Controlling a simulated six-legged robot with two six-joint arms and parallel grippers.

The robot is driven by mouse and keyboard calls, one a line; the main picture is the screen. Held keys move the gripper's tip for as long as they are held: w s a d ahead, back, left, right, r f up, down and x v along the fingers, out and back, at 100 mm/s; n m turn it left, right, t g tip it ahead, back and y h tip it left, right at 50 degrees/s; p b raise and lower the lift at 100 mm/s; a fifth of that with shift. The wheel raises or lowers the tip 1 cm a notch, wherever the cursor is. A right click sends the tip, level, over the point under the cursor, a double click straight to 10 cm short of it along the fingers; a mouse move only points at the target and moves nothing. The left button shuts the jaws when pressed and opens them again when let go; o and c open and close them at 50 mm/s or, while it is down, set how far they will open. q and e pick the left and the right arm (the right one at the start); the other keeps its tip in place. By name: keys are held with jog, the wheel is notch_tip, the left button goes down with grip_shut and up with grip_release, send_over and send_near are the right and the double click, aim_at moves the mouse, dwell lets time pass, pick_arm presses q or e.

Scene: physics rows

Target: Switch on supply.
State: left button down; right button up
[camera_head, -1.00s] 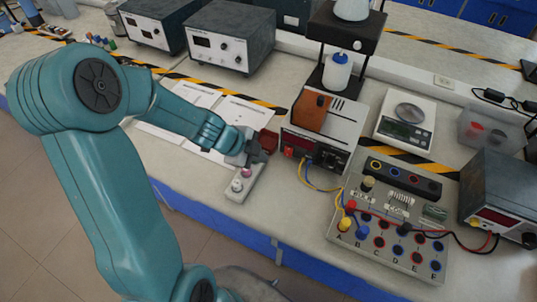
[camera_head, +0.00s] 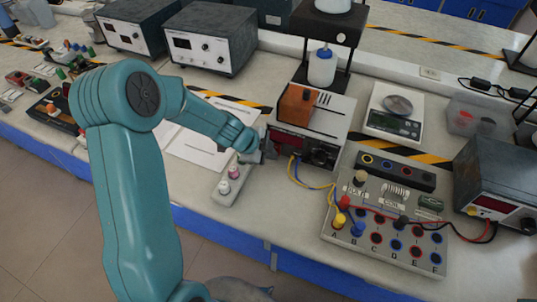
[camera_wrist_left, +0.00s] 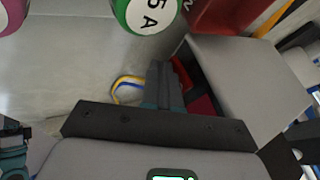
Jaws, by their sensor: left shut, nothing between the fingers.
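A light box with a red front panel, which looks like the supply (camera_head: 340,108), stands mid-bench with yellow and blue leads at its front. My left gripper (camera_head: 268,151) is shut and empty at the left end of that front. In the wrist view, the shut fingers (camera_wrist_left: 166,84) point toward the box (camera_wrist_left: 250,75) beside its dark red panel (camera_wrist_left: 200,100). I cannot tell whether they touch it. The fingers and wrist hide part of the panel; no switch can be made out. My right gripper is not in view.
A small terminal strip (camera_head: 226,190) lies just below the gripper; its green "5 A" terminal (camera_wrist_left: 150,12) shows close by in the wrist view. A socket board (camera_head: 385,235) with leads, a scale (camera_head: 393,124) and another instrument (camera_head: 500,170) stand to the right.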

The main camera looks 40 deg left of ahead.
pick_arm(q)
jog(key=shift+f+b, duration=0.15)
jog(key=shift+b, duration=0.2)
jog(key=b, duration=0.2)
jog(key=shift+w+f+t+b, duration=0.15)
jog(key=shift+f+t+b, duration=0.05)
jog(key=shift+t+b, duration=0.15)
jog(key=shift+r+p, duration=0.3)
jog(key=shift+p, duration=0.15)
jog(key=shift+a+r+p, duration=0.1)
jog(key=shift+r+p, duration=0.85)
jog(key=shift+p, duration=0.1)
